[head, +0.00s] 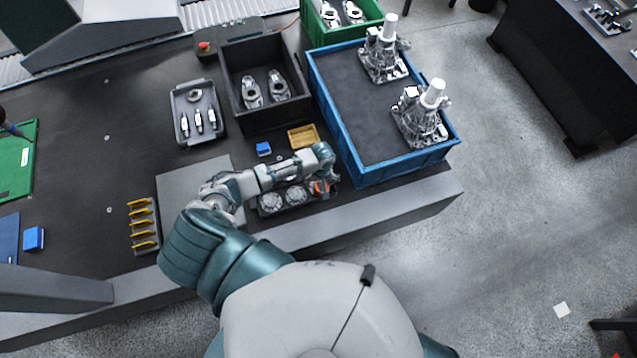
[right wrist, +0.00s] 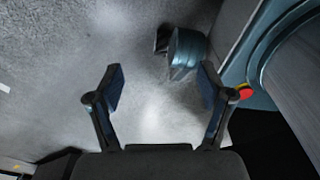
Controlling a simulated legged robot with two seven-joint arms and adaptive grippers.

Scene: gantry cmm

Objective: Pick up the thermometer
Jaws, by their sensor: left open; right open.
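I cannot pick out a thermometer for certain in either view. My left gripper (head: 322,188) hangs over the right end of a small dark tray (head: 283,210) with round metal parts, near the table's front edge. It is open, but its fingers are small and partly hidden by the wrist, and I cannot tell what lies right under it. My right gripper (right wrist: 162,85) is open in the right wrist view, with nothing between its fingers and grey floor beyond. It is not visible in the head view.
A blue crate (head: 350,145) with metal assemblies stands right of my left gripper. Behind the gripper are a yellow tray (head: 302,137), a small blue box (head: 263,149), a black bin (head: 262,118) and a grey tray (head: 190,138). Yellow pieces (head: 143,226) sit left. Bare dark tabletop (head: 100,150) lies farther left.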

